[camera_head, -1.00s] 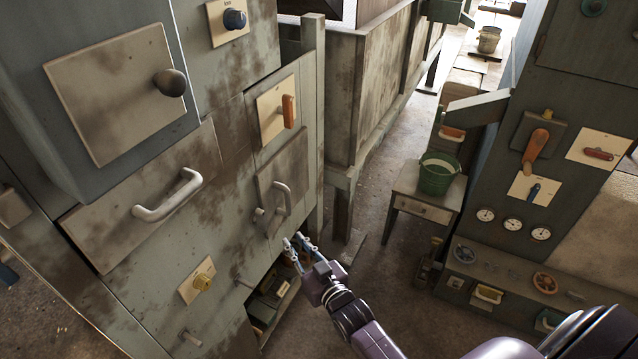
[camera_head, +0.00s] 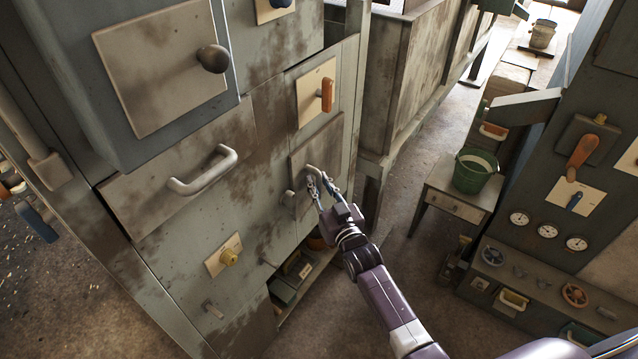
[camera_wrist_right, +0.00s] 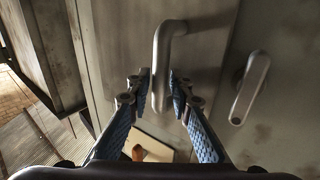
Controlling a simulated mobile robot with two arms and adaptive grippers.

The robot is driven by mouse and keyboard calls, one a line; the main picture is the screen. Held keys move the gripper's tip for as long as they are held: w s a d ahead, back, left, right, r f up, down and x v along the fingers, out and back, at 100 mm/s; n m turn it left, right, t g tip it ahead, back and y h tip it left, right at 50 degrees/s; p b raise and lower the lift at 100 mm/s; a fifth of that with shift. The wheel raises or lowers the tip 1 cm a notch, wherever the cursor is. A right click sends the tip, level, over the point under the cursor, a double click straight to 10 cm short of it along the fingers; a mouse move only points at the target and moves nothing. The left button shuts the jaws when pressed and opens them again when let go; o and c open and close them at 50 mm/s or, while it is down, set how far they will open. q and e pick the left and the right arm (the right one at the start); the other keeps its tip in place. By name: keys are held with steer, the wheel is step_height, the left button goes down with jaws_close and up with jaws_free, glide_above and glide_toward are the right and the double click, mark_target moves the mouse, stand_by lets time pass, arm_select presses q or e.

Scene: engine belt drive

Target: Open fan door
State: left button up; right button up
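A small grey door panel (camera_head: 304,157) on the cabinet front carries a grey bar handle (camera_head: 314,172). The handle also shows in the right wrist view (camera_wrist_right: 161,60), standing upright at the top middle. My right gripper (camera_head: 323,184) is at this handle; its two blue-padded fingers (camera_wrist_right: 160,88) are on either side of the bar, with narrow gaps, and look open. A small lever latch (camera_head: 288,198) sits left of the handle; it shows at the right in the wrist view (camera_wrist_right: 250,88). The gripper partly hides the handle in the head view. My left gripper is not in view.
An orange-handled switch (camera_head: 326,94) is above the panel, and a wide drawer handle (camera_head: 204,171) is to its left. An open shelf with boxes (camera_head: 297,268) lies below. A table with a green bucket (camera_head: 474,172) stands right, across open floor.

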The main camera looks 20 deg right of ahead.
jaws_close()
steer(key=shift+d, duration=0.1)
stand_by(0.4)
